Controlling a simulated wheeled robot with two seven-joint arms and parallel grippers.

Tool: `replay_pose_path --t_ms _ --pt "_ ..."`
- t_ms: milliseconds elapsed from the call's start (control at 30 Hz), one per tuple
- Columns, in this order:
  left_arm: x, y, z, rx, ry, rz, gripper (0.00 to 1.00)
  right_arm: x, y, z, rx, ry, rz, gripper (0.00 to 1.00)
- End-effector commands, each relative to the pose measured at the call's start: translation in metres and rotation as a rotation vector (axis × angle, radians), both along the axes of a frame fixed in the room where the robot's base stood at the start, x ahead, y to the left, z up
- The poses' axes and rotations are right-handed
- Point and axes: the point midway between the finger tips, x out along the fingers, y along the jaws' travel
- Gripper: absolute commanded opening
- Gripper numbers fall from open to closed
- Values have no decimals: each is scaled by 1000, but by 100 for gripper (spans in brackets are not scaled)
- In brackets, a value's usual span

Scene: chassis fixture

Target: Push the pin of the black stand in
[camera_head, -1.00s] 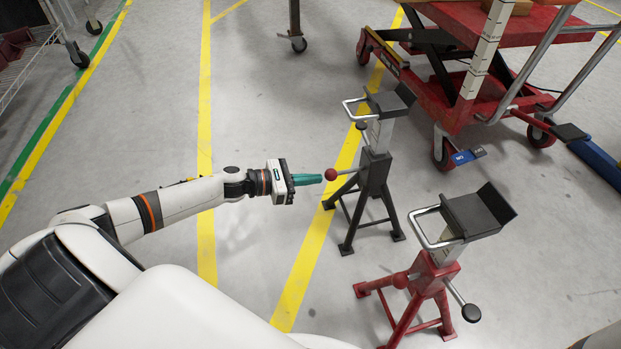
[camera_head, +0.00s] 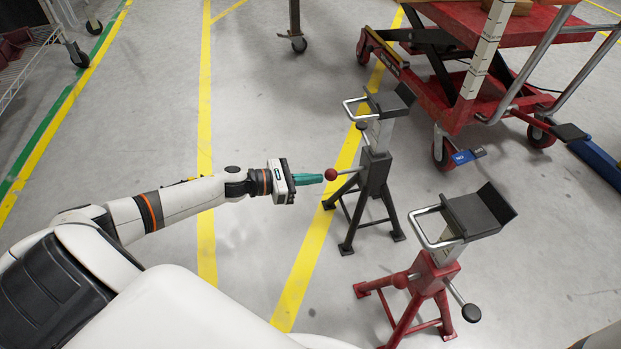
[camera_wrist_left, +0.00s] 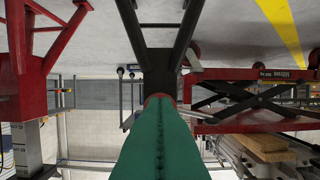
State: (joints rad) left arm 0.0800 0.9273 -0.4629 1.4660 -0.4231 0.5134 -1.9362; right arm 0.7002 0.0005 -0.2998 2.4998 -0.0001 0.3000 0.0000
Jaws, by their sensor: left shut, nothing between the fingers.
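The black stand (camera_head: 374,172) stands upright on the floor right of my left gripper in the head view. Its pin sticks out to the left and ends in a dark red ball knob (camera_head: 331,174). My left gripper (camera_head: 322,178) is shut and empty, its green fingers pointing right with the tips at the knob. I cannot tell whether they touch it. In the left wrist view the green fingers (camera_wrist_left: 160,145) fill the lower middle and hide most of the knob. The black stand's legs (camera_wrist_left: 157,45) show upside down beyond them. My right gripper is not in view.
A red stand (camera_head: 430,275) stands in front, to the right of the black stand. A red lift cart (camera_head: 470,100) is behind it at the upper right. The floor left of the stands is clear, with yellow lines (camera_head: 205,130).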

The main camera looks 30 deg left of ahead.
Motion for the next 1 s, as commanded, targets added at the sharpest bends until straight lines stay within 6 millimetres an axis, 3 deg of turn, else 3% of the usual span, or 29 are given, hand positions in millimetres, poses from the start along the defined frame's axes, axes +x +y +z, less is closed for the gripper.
replay_pose_path --t_ms 767,1000 --pt "36 -31 0 -1 -2 -1 0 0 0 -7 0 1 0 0" --pt "28 -24 -1 1 1 1 0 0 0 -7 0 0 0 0"
